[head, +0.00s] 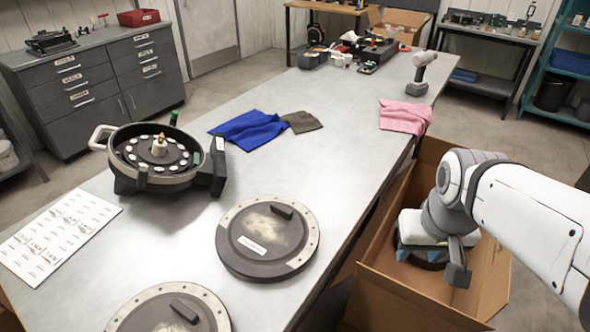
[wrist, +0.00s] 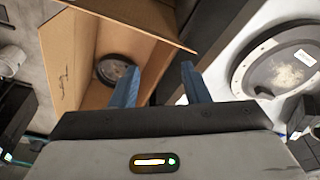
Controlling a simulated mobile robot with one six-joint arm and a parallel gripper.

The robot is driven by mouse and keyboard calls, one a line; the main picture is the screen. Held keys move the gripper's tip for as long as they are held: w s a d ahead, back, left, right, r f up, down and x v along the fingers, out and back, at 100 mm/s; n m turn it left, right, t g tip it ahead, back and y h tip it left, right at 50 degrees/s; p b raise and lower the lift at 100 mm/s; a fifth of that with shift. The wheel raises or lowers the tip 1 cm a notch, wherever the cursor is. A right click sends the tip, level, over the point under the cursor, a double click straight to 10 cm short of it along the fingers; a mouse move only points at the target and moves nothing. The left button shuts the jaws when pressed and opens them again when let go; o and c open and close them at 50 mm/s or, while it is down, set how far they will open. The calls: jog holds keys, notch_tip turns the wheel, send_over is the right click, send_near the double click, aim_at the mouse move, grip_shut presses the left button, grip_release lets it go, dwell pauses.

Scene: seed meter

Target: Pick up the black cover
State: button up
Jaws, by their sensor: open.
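My gripper (head: 430,250) is over the open cardboard box at the right of the table. In the wrist view its two blue fingers (wrist: 162,72) are apart with nothing between them. A black round part (wrist: 115,72) lies on the box floor, left of the fingers in the wrist view and apart from them. In the head view my gripper largely hides it. A dark round cover (head: 267,238) with a metal rim, a handle and a white label lies on the table. A second similar cover (head: 165,312) is cut off by the lower picture edge. Which one is the black cover is unclear.
The cardboard box (head: 395,292) has raised walls and open flaps around my gripper. The table (head: 330,150) holds a seed meter housing (head: 158,158), a printed sheet (head: 62,232), blue cloth (head: 248,130), pink cloth (head: 404,117) and a drill-like tool (head: 420,74).

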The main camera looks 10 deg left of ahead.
jog(key=w+a+r+n, duration=0.1)
jog(key=w+a+n, duration=0.2)
jog(key=w+a, duration=0.3)
jog(key=n+g+p, duration=0.2)
jog(key=n, duration=0.7)
send_over(281, 207)
jog(key=f, duration=0.4)
jog(key=shift+s+f, duration=0.25)
jog(key=shift+f, duration=0.05)
jog(key=shift+a+f, duration=0.2)
jog(key=shift+f, duration=0.15)
jog(key=f, duration=0.4)
jog(key=f+p, duration=0.1)
jog(key=f, duration=0.2)
jog(key=shift+w+d, duration=0.25)
grip_shut()
